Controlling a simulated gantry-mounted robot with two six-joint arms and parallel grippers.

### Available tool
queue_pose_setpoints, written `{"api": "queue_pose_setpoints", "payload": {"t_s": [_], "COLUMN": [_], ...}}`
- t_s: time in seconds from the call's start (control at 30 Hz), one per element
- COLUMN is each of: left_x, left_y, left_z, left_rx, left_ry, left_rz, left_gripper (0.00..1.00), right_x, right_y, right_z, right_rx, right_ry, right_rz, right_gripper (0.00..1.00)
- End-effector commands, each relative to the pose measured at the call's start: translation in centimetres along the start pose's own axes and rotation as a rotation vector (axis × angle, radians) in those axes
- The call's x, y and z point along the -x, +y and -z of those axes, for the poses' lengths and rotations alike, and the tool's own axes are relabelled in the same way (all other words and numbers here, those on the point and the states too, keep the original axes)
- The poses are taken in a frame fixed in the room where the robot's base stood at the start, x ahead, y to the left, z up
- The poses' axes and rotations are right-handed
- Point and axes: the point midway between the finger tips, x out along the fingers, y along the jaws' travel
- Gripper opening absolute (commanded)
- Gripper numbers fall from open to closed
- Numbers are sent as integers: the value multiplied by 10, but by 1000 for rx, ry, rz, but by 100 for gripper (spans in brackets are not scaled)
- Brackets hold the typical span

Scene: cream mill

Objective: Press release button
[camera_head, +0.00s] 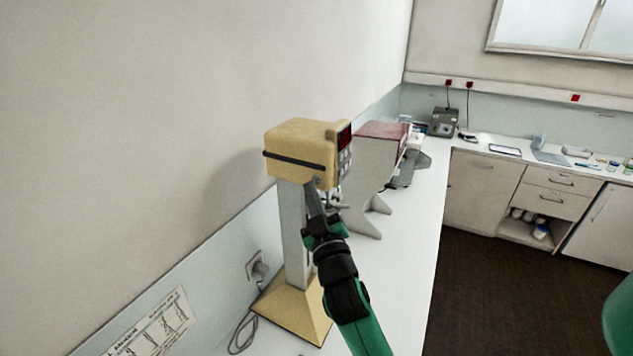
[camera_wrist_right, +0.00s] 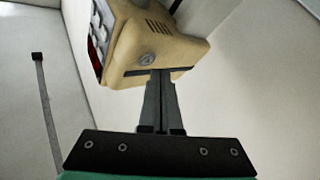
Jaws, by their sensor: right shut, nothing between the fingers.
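The cream mill (camera_head: 298,148) stands on the counter at the left. Its head sits on a pale column above a cream base (camera_head: 285,308). The side of the head carries a dark red display (camera_head: 344,136) and grey buttons (camera_head: 345,162). Which part is the release button I cannot tell. My right gripper (camera_head: 313,190) is shut and empty, its tips at the head's lower edge. In the right wrist view its fingers (camera_wrist_right: 160,76) overlap that edge; contact is unclear. My left gripper is not in view.
A pale machine with a reddish top (camera_head: 382,130) stands just behind the mill. A wall socket (camera_head: 257,266) with a cord is left of the column. The counter (camera_head: 400,265) is clear right of my arm, with its edge above a dark floor.

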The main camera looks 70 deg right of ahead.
Motion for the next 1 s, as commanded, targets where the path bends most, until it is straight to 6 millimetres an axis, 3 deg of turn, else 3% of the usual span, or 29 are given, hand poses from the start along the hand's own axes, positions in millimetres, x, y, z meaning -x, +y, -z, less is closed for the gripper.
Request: {"api": "queue_pose_setpoints", "payload": {"t_s": [0.33, 0.8, 1.0], "left_x": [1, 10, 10], "left_y": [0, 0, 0], "left_z": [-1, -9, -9], "left_rx": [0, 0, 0], "left_ry": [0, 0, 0], "left_rz": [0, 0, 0], "left_gripper": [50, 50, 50], "right_x": [2, 33, 36], "right_y": [-2, -24, -26], "right_z": [1, 23, 26], "right_rx": [-1, -1, 0], "right_ry": [1, 3, 0], "right_rz": [1, 1, 0], "right_gripper": [0, 0, 0]}}
